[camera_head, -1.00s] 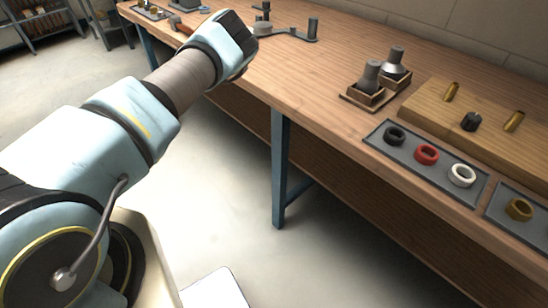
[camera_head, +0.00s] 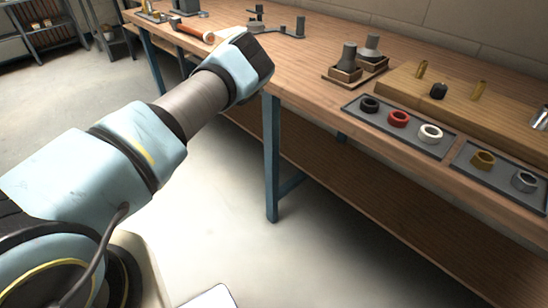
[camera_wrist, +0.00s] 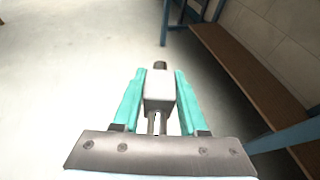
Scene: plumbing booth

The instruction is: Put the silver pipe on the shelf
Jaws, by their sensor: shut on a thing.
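In the wrist view my gripper (camera_wrist: 160,74) has its two teal fingers closed on either side of a grey piece, which I take for the silver pipe (camera_wrist: 160,66). Its round dark end sticks out past a pale block-like middle, and thinner grey rods show nearer the palm. The held piece is over open floor, apart from the bench. In the head view my fingers and the piece are hidden behind my wrist. A long brown lower shelf (camera_head: 385,195) runs under the workbench; a brown board (camera_wrist: 240,62) also shows at right in the wrist view.
The workbench (camera_head: 310,55) holds grey fittings in wooden holders (camera_head: 345,75), a tray of rings (camera_head: 398,119), a second ring tray (camera_head: 500,172) and an orange-handled tool (camera_head: 192,30). A blue leg (camera_head: 271,160) stands at the bench front. Metal racks (camera_head: 50,38) stand far left. The floor is clear.

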